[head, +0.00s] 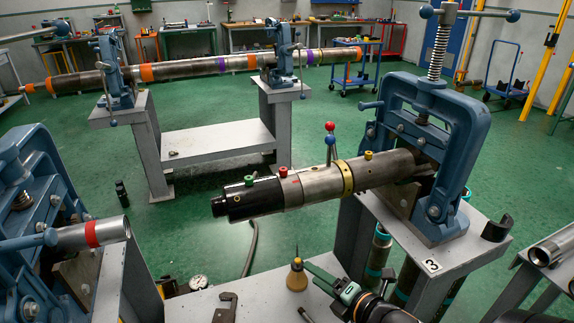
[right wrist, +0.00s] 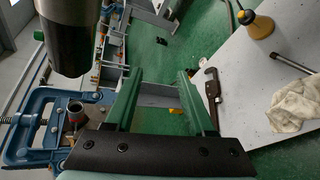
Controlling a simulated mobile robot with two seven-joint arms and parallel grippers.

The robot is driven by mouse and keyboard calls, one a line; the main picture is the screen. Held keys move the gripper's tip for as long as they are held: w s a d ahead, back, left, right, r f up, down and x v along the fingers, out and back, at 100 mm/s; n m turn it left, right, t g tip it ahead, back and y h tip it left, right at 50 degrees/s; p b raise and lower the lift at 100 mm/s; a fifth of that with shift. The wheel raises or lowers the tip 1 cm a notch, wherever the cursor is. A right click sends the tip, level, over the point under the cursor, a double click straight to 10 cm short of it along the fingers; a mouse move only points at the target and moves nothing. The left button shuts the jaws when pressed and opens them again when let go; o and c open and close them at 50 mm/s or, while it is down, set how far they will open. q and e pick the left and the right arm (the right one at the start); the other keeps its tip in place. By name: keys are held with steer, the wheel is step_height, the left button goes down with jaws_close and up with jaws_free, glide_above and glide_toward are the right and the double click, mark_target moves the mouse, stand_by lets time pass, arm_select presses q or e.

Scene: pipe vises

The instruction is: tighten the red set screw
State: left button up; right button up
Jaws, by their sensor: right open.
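The red set screw (head: 283,171) is a small red-topped knob on top of a steel and black pipe assembly (head: 320,184). It sits between a green-topped screw (head: 249,180) and a yellow-topped screw (head: 369,155). A blue vise (head: 432,215) holds the assembly level. My right gripper (head: 318,278) has green fingers and is below the assembly, apart from the screw. In the right wrist view its fingers (right wrist: 158,76) are spread and empty. A dark pipe end (right wrist: 68,40) hangs at that view's top left; the red screw does not show there. My left gripper is not in view.
A red and a blue ball (head: 330,139) stand up behind the assembly. A yellow-based oil can (head: 297,277) is near my right gripper. The right wrist view shows a wrench (right wrist: 213,90) and a cloth (right wrist: 297,106) on a grey top. Another pipe (head: 93,234) juts in at left.

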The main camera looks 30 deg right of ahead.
step_height(320, 180, up, 10)
steer(key=w+d+n+t+p, duration=0.2)
steer(key=w+d+n, duration=0.1)
steer(key=n, duration=0.5)
steer(key=n+t+y+p, duration=0.1)
steer(key=n+y, duration=0.1)
steer(key=n, duration=0.6)
glide_toward(286, 172)
steer(key=w, duration=0.3)
steer(key=w+a, duration=0.1)
steer(key=w, duration=0.4)
steer(key=shift+w+a, duration=0.2)
steer(key=shift+w, duration=0.2)
steer(key=shift+w+a+f, duration=0.15)
steer(key=shift+w, duration=0.9)
steer(key=shift+c, duration=0.2)
steer(key=shift+c, duration=0.8)
steer(key=c, duration=0.6)
jaws_close()
